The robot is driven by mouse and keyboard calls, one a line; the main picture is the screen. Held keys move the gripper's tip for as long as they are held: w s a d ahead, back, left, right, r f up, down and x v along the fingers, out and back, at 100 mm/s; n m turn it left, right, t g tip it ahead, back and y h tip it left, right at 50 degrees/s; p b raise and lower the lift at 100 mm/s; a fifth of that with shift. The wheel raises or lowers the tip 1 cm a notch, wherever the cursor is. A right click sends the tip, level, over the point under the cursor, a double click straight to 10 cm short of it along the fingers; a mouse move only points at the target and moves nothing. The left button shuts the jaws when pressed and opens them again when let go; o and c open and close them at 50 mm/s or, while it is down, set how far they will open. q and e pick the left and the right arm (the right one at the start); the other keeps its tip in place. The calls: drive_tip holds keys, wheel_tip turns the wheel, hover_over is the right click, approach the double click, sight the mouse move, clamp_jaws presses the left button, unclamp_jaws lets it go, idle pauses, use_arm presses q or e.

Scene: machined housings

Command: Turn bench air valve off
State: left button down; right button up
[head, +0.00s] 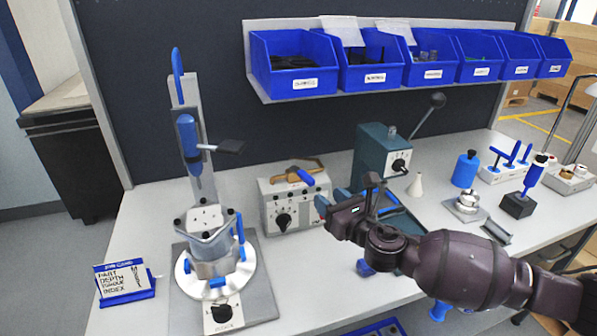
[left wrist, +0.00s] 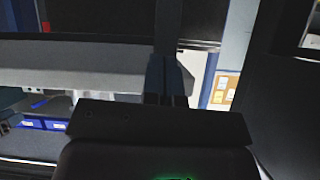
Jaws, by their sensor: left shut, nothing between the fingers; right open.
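A grey control box (head: 290,207) with a black dial (head: 284,221) stands mid-bench. On its top lies a brass fitting (head: 292,174) with a blue lever (head: 306,177), which looks like the air valve. The lever slants down to the right; I cannot read its on or off mark. My right gripper (head: 327,208) is open and empty, beside the box's right edge and below the lever. It looks apart from the lever. My left gripper (left wrist: 168,82) shows only in the left wrist view, shut and empty, close to a pale horizontal edge.
A clamp fixture with a housing (head: 211,240) stands left of the box. A green press (head: 375,152) with a black-knobbed lever stands behind my right gripper. Blue bins (head: 292,68) hang above. A sign (head: 122,279) is at front left.

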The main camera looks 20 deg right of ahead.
sight(313, 183)
drive_tip(key=shift+n, duration=0.3)
drive_tip(key=x, duration=0.8)
drive_tip(key=shift+w, duration=0.25)
drive_tip(key=shift+x, duration=0.95)
use_arm(q)
drive_tip(key=shift+s+f, duration=0.5)
drive_tip(key=shift+s, duration=0.15)
drive_tip(key=shift+s+f, duration=0.1)
drive_tip(key=shift+s, duration=0.1)
use_arm(e)
drive_tip(key=shift+c, duration=0.3)
drive_tip(key=shift+c, duration=1.2)
clamp_jaws()
